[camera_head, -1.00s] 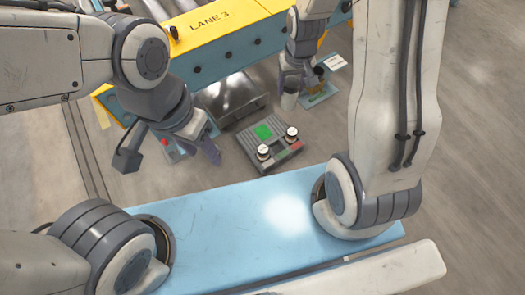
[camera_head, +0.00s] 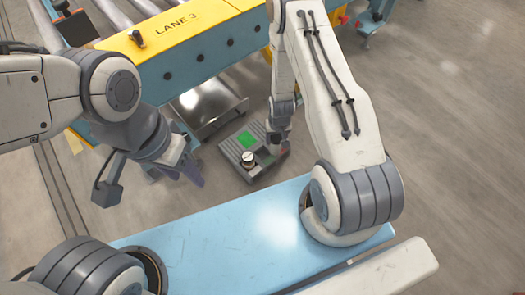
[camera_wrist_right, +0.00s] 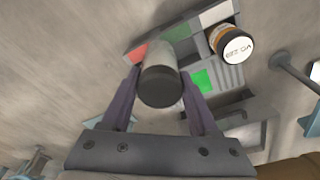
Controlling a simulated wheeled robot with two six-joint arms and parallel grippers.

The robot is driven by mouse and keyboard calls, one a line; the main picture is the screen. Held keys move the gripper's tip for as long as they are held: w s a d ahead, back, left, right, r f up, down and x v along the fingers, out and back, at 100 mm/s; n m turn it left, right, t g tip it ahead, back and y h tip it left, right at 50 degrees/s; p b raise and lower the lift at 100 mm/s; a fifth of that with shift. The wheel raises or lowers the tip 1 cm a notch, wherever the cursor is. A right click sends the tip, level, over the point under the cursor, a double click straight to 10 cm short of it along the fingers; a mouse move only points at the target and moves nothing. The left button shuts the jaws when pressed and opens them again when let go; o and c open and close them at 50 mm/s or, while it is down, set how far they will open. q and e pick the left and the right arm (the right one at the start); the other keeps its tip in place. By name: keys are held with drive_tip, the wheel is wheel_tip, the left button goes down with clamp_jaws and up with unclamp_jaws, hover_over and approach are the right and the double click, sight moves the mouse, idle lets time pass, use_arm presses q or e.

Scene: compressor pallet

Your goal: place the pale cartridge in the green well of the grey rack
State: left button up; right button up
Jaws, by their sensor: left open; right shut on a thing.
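The grey rack (camera_head: 232,160) lies on the floor side of the bench in the head view, with a bright green patch (camera_head: 246,140) on top. The green patch also shows in the right wrist view (camera_wrist_right: 203,81). My right gripper (camera_head: 277,143) is over the rack's right part. In the right wrist view it is shut on the pale cartridge (camera_wrist_right: 160,73), a pale grey cylinder with a dark end, held beside the green patch. The cartridge is hidden in the head view. My left gripper (camera_head: 176,174) is open and empty, left of the rack.
A light-capped cartridge (camera_head: 248,159) sits in the rack's near part. The right wrist view shows a cartridge with an orange band and a printed label (camera_wrist_right: 234,45). A metal tray (camera_head: 212,105) lies behind the rack. A yellow-topped conveyor (camera_head: 190,32) is behind.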

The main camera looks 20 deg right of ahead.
drive_tip(key=a+f, duration=0.1)
drive_tip(key=w+a+f+b, duration=0.1)
drive_tip(key=a, duration=0.1)
drive_tip(key=w+a+f, duration=0.1)
drive_tip(key=shift+w+a+b, duration=0.15)
drive_tip(key=shift+w+b, duration=0.05)
drive_tip(key=shift+b, duration=0.15)
wheel_tip(320, 180, down, 4)
drive_tip(key=b, duration=0.3)
drive_tip(key=shift+f, duration=0.15)
clamp_jaws()
use_arm(q)
wheel_tip(320, 180, down, 6)
drive_tip(key=shift+r, duration=0.25)
use_arm(e)
drive_tip(key=o, duration=1.4)
unclamp_jaws()
